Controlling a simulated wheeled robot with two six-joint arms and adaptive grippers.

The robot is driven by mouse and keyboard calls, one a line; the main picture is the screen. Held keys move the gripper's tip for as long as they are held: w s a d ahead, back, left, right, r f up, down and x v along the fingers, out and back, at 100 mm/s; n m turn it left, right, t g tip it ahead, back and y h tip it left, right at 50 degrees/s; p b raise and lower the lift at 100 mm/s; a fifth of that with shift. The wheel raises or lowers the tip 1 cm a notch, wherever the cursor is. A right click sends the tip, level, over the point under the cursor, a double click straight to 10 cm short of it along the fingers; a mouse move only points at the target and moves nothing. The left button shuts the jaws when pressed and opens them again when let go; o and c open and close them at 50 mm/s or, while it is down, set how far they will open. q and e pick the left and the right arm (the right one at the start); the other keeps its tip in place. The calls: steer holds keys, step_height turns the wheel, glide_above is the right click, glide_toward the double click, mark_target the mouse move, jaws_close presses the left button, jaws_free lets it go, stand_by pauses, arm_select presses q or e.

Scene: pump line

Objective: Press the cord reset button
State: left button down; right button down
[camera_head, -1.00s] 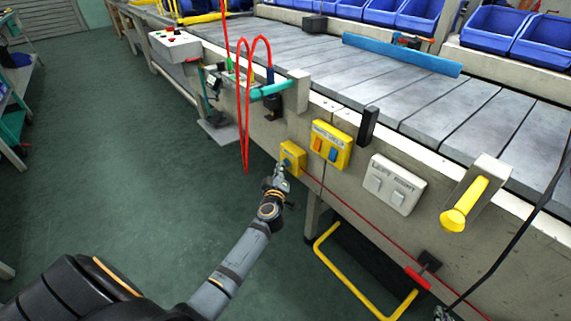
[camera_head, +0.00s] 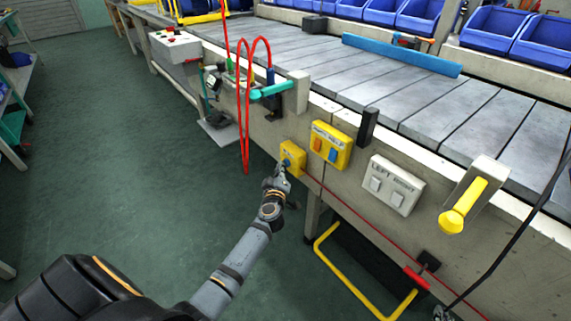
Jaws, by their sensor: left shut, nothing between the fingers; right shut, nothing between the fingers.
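The cord reset box is a small yellow box (camera_head: 293,154) with a blue button (camera_head: 287,162), on the side of the conveyor frame at the picture's middle. A red cord (camera_head: 360,221) runs right from beside it. My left gripper (camera_head: 284,169) is shut and empty, its tip at the button's lower front. The tip hides part of the button; I cannot tell whether it touches or presses it. My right gripper (camera_head: 442,313) shows only as a small grey tip at the bottom edge, shut and empty, away from the box.
A yellow box with orange and blue buttons (camera_head: 331,145) and a white LEFT/RIGHT switch panel (camera_head: 391,185) are to the right. A yellow handle (camera_head: 463,206) sticks out further right. Red hoses (camera_head: 244,120) hang at left. A yellow floor-level bar (camera_head: 345,279) is below. Green floor is clear at left.

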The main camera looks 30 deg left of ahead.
arm_select(q)
steer(key=shift+s+a+p, duration=0.2)
steer(key=shift+s+p, duration=0.1)
steer(key=shift+s, duration=0.3)
steer(key=s, duration=0.1)
steer(key=s+a+p, duration=0.1)
steer(key=s, duration=0.1)
steer(key=s+a+p, duration=0.1)
steer(key=shift+s, duration=0.35)
steer(key=shift+d, duration=0.1)
stand_by(0.4)
